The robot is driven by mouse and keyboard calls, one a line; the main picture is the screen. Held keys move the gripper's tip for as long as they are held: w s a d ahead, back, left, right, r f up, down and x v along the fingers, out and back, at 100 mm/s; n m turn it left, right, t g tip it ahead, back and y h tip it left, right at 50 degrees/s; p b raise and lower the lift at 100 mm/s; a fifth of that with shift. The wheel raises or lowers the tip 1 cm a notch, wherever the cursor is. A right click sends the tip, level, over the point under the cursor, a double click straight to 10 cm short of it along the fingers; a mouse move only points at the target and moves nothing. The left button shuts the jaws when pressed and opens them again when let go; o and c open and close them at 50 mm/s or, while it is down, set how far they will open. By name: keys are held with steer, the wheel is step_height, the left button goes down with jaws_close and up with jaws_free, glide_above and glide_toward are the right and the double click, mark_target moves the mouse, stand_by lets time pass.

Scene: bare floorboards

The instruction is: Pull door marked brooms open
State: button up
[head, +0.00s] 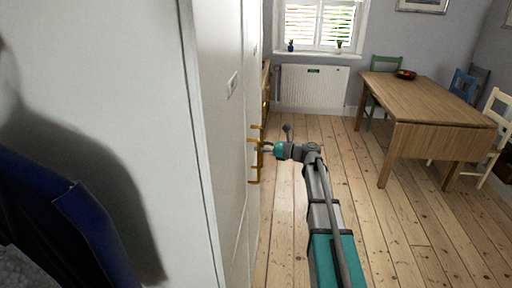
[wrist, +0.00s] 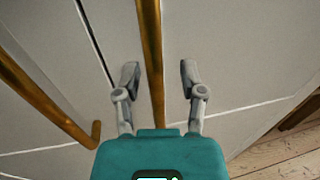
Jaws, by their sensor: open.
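A tall white cabinet (head: 215,150) with doors stands at the left in the head view. A small label plate (head: 232,84) is on its front, too small to read, so I cannot tell which door is marked brooms. Brass bar handles (head: 253,170) stick out from the doors. In the wrist view, one brass handle (wrist: 151,50) passes between the two fingers of my gripper (wrist: 159,75). The fingers are open, with a gap on each side of the bar. A second brass handle (wrist: 40,90) is to the left, across a dark door seam. The doors look shut.
A wooden table (head: 425,95) with several chairs stands at the right. A white radiator (head: 312,90) is below the window at the back. The floorboards (head: 290,215) beside the cabinet front are clear apart from my arm.

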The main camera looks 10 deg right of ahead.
jaws_close()
